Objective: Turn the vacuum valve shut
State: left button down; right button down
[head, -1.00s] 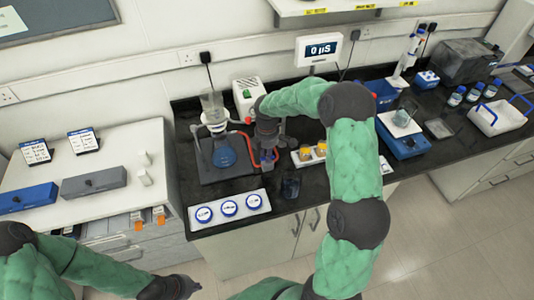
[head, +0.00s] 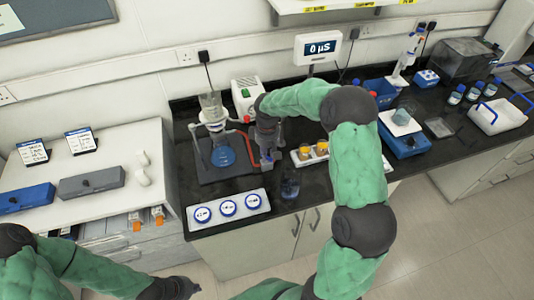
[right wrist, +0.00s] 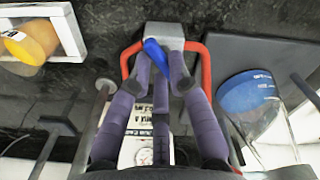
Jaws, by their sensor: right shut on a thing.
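The vacuum valve (right wrist: 168,31) is a grey block with a blue lever (right wrist: 155,55), with red hose on both sides in the right wrist view. My right gripper (right wrist: 163,72) has its purple fingers shut around the lever, which runs slightly aslant between them. In the head view my right gripper (head: 267,160) points down beside the filter flask (head: 222,155) with blue liquid, and the arm and hand hide most of the valve. My left gripper (head: 188,287) is low over the floor in front of the benches, away from the valve; its fingers are too unclear to read.
A white rack with orange-capped jars (head: 321,148) stands close to the right of my right gripper. Red hose runs close by.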

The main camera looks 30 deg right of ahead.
jog(key=m, duration=0.3)
jog(key=shift+m, duration=0.3)
jog(key=shift+s+m+b, duration=0.1)
jog(key=shift+m+b, duration=0.45)
jog(key=shift+m, duration=1.15)
jog(key=c, duration=1.1)
grip_release()
jog(key=shift+c, duration=0.2)
jog(key=shift+r, duration=0.1)
notch_tip(320, 180, up, 12)
